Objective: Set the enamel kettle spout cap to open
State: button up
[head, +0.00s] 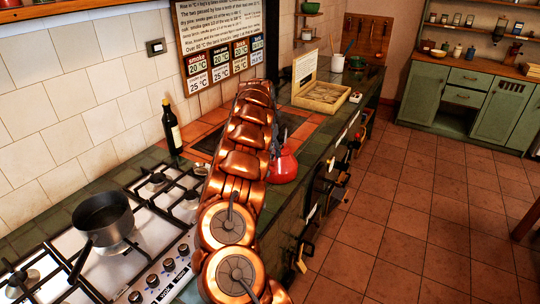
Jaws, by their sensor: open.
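The red enamel kettle (283,168) stands on the dark counter surface just right of my copper-coloured arm. Its left side is partly hidden by the arm. The spout cap is too small or too hidden to make out, so I cannot tell its position. A dark shape right above the kettle, partly behind my arm, seems to be my gripper (280,140). It is open, with nothing seen in it. Whether it touches the kettle I cannot tell.
A dark saucepan (103,219) stands on the gas hob (134,262) at left. A dark bottle (171,127) stands by the tiled wall. An open wooden box (320,96) lies farther along the counter. The tiled floor (420,215) at right is clear.

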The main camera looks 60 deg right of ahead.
jog(key=v, duration=0.9)
jog(key=shift+r, duration=0.1)
dwell(0.4)
